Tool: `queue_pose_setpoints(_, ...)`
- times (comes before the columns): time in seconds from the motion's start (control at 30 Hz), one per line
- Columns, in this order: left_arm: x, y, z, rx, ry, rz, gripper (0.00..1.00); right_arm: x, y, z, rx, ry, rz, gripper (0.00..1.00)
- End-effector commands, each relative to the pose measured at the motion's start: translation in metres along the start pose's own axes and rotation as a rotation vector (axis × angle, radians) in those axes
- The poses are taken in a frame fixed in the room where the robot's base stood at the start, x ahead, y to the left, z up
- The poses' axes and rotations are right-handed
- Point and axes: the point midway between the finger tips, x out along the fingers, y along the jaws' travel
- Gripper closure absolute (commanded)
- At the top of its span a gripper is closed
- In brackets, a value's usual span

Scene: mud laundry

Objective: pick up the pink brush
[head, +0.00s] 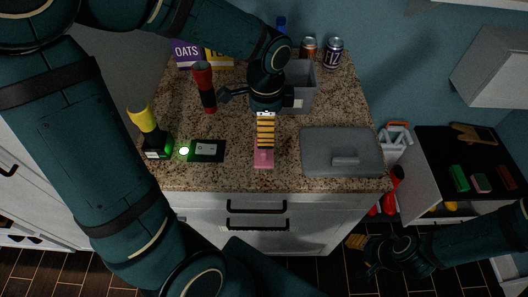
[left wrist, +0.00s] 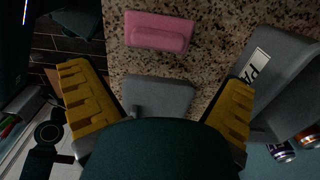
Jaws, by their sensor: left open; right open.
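The pink brush (head: 263,159) lies on the speckled counter near its front edge. It also shows whole at the top of the left wrist view (left wrist: 158,32), as a pink block with a raised part. My left gripper (head: 265,135) is over the counter, just behind the brush in the head view and partly overlapping it. Its yellow-padded fingers are spread wide and empty, and the brush is beyond the fingertips in the left wrist view. My right gripper (head: 361,252) is open and empty, low in front of the cabinet at the right.
A grey lid (head: 325,142) lies right of the brush, and a grey bin (head: 301,72) stands behind. A black card (head: 207,151), a yellow-topped bottle (head: 155,145) and a red-and-black flashlight (head: 204,85) are to the left. Cans (head: 333,50) stand at the back.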

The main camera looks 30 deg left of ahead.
Motion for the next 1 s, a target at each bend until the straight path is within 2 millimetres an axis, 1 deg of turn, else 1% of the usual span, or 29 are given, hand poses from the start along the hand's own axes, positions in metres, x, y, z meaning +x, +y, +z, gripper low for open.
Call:
queue_pose_setpoints(0.03,0.012,0.001,0.001,0.0,-0.001,0.002,0.0,0.004,0.002,0.001,-0.001,-0.002,0.0,0.53)
queue_pose_setpoints(0.1,0.022,0.0,0.0,0.001,-0.002,0.002,0.0,0.006,0.002,0.002,-0.002,-0.004,-0.001,0.53)
queue_pose_setpoints(0.2,0.031,0.0,0.0,0.0,0.0,0.0,0.0,0.008,0.003,0.003,-0.002,-0.007,-0.001,0.53)
queue_pose_setpoints(0.37,0.039,0.001,0.001,0.0,0.0,0.0,0.0,0.01,0.003,0.004,-0.003,-0.009,-0.001,0.53)
queue_pose_setpoints(0.6,0.073,0.004,0.005,0.0,-0.001,0.001,0.0,0.02,0.007,0.008,-0.006,-0.018,-0.002,0.53)
queue_pose_setpoints(0.7,0.083,0.004,0.004,0.0,0.0,0.001,0.0,0.023,0.008,0.009,-0.006,-0.018,-0.002,0.53)
queue_pose_setpoints(0.8,0.087,0.004,0.004,0.0,0.001,-0.001,0.0,0.023,0.008,0.009,-0.007,-0.018,-0.002,0.53)
queue_pose_setpoints(1.0,0.086,0.004,0.004,0.0,0.001,-0.001,0.0,0.023,0.008,0.009,-0.007,-0.018,-0.002,0.53)
